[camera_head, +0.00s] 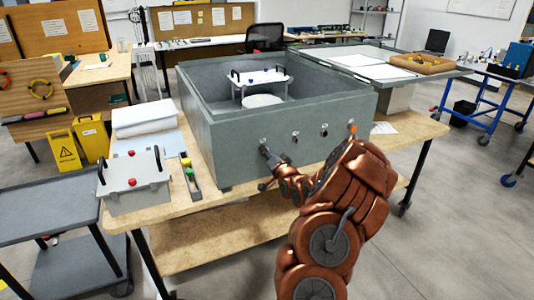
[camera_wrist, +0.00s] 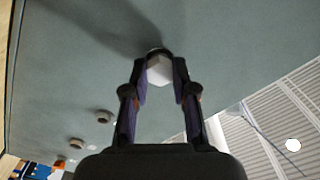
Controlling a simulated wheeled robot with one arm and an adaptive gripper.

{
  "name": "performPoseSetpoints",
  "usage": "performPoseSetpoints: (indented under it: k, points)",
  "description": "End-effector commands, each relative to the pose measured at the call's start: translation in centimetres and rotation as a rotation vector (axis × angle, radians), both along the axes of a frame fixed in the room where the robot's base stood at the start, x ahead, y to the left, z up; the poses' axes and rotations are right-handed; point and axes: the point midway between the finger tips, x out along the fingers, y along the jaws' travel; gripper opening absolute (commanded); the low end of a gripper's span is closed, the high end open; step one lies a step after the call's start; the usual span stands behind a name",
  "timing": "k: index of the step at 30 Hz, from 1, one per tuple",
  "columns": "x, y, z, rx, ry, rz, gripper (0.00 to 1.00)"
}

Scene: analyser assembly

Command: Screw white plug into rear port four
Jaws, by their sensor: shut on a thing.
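The large grey open-topped box (camera_head: 225,135) stands on the wooden table, with a row of ports along its near wall. My gripper (camera_head: 268,155) is at the leftmost port of that wall, with my copper-coloured arm reaching in from the lower right. In the wrist view my gripper (camera_wrist: 160,80) is shut on the white plug (camera_wrist: 159,69), its fingers on either side. The plug's far end meets a dark ring at the wall; how deep it sits cannot be seen. In the head view the plug is hidden by the gripper.
Two more ports (camera_head: 295,134) (camera_head: 324,129) and an orange piece (camera_head: 352,127) lie right of my gripper. A grey lidded case (camera_head: 135,190) and a narrow tray with coloured plugs (camera_head: 190,175) sit on the table at left.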

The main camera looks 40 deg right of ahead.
Motion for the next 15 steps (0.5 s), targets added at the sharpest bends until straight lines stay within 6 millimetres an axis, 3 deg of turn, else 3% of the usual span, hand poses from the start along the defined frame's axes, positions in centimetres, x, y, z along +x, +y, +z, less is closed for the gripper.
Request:
performPoseSetpoints:
  k: [15]
  points:
    - [0.04, 0.08, -0.06, 0.457, -0.158, 0.001, 0.00]
